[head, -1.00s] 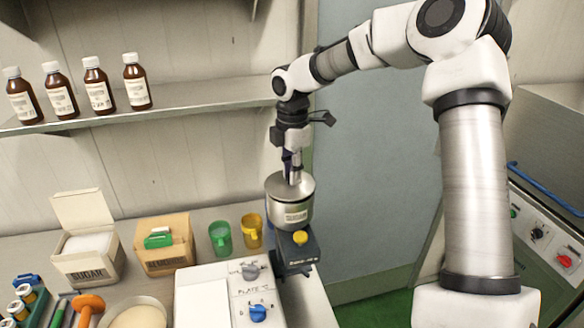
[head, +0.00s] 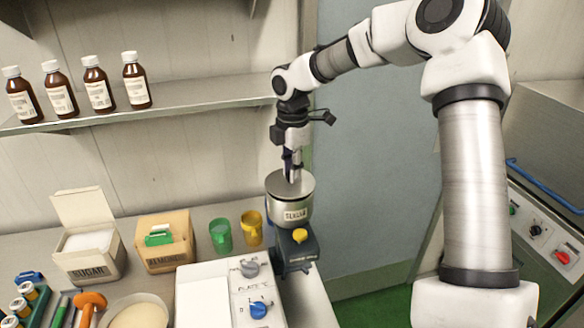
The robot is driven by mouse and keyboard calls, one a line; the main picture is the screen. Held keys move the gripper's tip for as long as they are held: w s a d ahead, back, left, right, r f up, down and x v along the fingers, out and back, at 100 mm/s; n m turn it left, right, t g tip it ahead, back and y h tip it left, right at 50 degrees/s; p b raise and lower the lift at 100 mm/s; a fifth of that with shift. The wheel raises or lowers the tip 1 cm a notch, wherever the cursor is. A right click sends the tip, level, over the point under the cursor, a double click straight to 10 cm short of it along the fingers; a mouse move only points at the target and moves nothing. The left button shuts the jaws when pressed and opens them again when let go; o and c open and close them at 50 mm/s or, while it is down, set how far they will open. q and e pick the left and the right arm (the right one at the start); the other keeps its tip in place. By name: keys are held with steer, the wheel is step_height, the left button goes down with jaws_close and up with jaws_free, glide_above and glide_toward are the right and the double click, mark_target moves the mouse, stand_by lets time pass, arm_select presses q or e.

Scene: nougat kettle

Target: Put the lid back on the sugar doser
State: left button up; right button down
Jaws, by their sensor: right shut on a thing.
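The sugar doser (head: 292,213) is a round metal container with a label, standing on a dark base with a yellow knob (head: 300,236). Its flat metal lid (head: 275,181) lies over the top of the container. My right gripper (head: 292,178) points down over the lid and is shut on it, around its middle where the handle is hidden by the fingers. I cannot tell whether the lid is fully seated on the rim. My left gripper is not in view.
A white hotplate (head: 215,290) with knobs stands in front left of the doser. Green (head: 221,235) and yellow (head: 251,228) cups, an almond box (head: 165,242) and an open sugar box (head: 88,245) stand to the left. A shelf (head: 190,98) with brown bottles runs above.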

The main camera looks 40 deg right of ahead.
steer(key=shift+p, duration=0.45)
steer(key=shift+f+p, duration=0.4)
steer(key=shift+p, duration=0.15)
stand_by(1.1)
steer(key=c, duration=1)
jaws_free()
steer(key=shift+o, duration=0.6)
steer(key=o, duration=0.5)
